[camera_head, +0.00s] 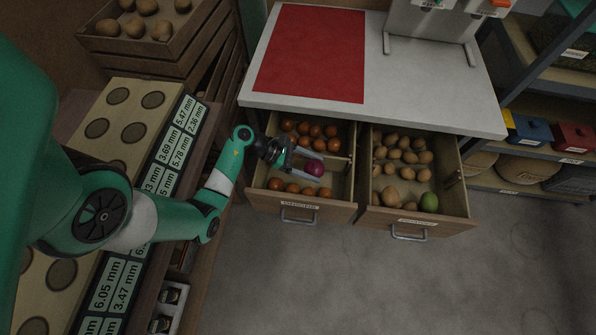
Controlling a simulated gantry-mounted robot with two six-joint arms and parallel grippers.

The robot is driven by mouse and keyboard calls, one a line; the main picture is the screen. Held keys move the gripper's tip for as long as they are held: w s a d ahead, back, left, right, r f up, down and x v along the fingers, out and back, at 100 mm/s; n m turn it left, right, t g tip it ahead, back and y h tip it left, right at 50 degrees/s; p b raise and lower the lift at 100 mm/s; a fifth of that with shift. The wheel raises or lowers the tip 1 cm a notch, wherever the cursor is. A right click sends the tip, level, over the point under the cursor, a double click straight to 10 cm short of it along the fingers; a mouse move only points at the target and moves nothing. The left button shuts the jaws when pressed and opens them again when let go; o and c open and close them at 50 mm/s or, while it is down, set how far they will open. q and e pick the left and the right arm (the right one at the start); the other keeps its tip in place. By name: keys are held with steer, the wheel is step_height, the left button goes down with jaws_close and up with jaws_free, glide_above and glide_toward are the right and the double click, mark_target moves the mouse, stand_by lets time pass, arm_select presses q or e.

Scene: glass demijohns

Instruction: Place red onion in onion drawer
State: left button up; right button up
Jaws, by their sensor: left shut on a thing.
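The red onion (314,169) is purple-red and sits between the fingers of my left gripper (308,163). The gripper is shut on it, over the open left drawer (331,209). That drawer holds several brown-orange onions (316,131) in a back group and a front row, with a bare strip between them. I cannot tell whether the red onion touches the drawer floor. The drawer front has a label (300,205) too small to read surely. My right gripper is not in view.
The open right drawer (414,219) holds several potatoes (401,154) and a green fruit (429,202). Above is a white counter (420,98) with a red mat (310,55). A panel with round holes (131,132) stands left, shelves stand right, and the floor (400,290) in front is clear.

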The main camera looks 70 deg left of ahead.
arm_select(q)
steer(key=shift+w+a, duration=0.15)
steer(key=shift+a, duration=0.15)
steer(key=f+b, duration=0.1)
steer(key=f, duration=0.1)
steer(key=f+b, duration=0.1)
steer(key=f, duration=0.1)
steer(key=f+b, duration=0.1)
steer(key=f, duration=0.1)
steer(key=shift+d+f+b, duration=0.2)
steer(key=shift+d+b, duration=0.05)
steer(key=shift+b, duration=0.05)
step_height(320, 180, down, 4)
steer(key=shift+r+b, duration=0.15)
steer(key=shift+b, duration=1.1)
steer(key=shift+s, duration=0.2)
steer(key=shift+f+b, duration=0.45)
steer(key=shift+f, duration=0.15)
steer(key=o, duration=1.4)
